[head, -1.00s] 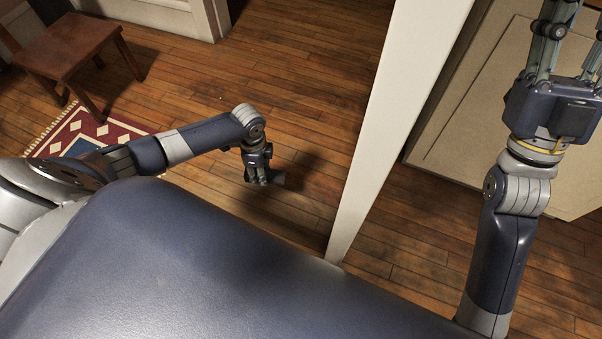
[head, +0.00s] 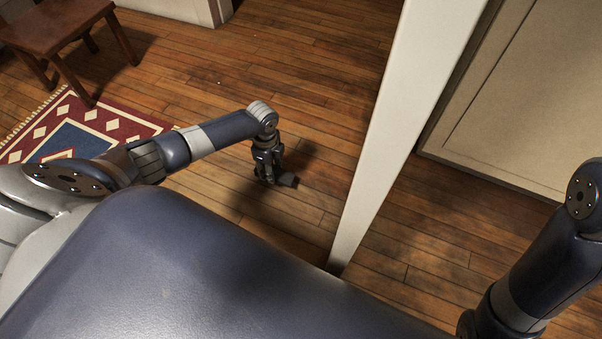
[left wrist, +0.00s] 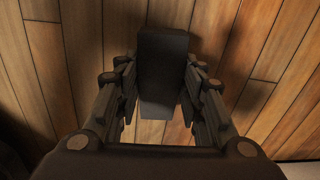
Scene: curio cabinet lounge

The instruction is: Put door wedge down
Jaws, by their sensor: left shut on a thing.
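The door wedge (left wrist: 163,75) is a dark grey block in the left wrist view, between the two fingers of my left gripper (left wrist: 160,95). The gripper is shut on it. In the head view my left gripper (head: 268,180) points down close to the wooden floor, and the wedge (head: 287,180) sticks out to its right. I cannot tell whether the wedge touches the floor. My right arm shows at the right edge of the head view, but its gripper is out of the picture.
A white upright panel edge (head: 400,130) stands right of my left gripper. A pale panelled door or cabinet (head: 520,110) is beyond it. The floor (head: 310,70) behind the gripper is clear.

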